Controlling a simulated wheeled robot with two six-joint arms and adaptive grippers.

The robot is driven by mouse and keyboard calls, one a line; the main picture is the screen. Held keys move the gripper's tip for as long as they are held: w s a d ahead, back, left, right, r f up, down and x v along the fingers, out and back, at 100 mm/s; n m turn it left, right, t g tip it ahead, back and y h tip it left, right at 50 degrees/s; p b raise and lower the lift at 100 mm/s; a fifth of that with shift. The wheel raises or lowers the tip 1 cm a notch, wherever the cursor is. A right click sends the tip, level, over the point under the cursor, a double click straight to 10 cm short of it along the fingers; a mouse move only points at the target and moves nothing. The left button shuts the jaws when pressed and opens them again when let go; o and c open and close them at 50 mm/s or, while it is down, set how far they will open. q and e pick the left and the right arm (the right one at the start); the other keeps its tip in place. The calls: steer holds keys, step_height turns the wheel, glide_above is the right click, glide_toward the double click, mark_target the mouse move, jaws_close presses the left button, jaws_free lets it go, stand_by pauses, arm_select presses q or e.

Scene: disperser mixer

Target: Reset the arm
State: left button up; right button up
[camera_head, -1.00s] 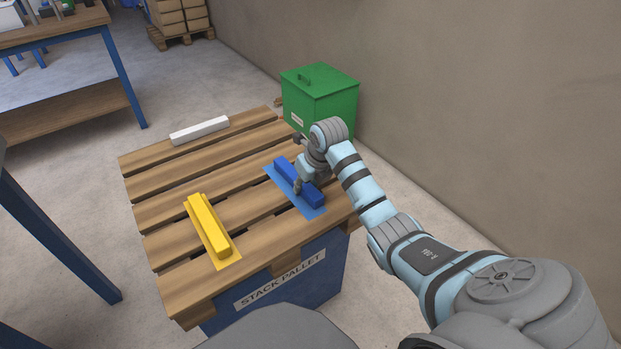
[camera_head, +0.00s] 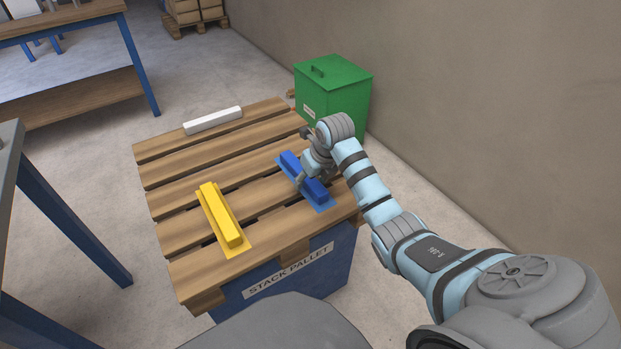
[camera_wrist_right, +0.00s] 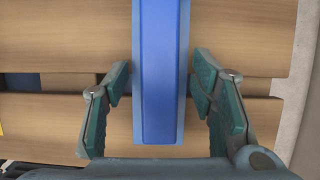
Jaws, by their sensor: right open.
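My right gripper (camera_head: 306,178) is low over the near right part of the wooden pallet (camera_head: 180,172), at the blue bar (camera_head: 290,161). In the right wrist view the gripper (camera_wrist_right: 160,76) is open, one finger on each side of the blue bar (camera_wrist_right: 160,60). A gap shows between each finger and the bar. The bar lies on a blue mat (camera_head: 322,207), partly hidden by the gripper in the head view. My left gripper is not in view.
A yellow bar (camera_head: 221,215) lies on a yellow mat at the pallet's near left. A white bar (camera_head: 213,120) lies at its far edge. A green lidded bin (camera_head: 335,95) stands behind the pallet by the wall. A blue-legged workbench (camera_head: 75,95) stands at the far left.

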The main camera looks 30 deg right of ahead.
steer(key=v, duration=0.7)
steer(key=shift+r, duration=0.15)
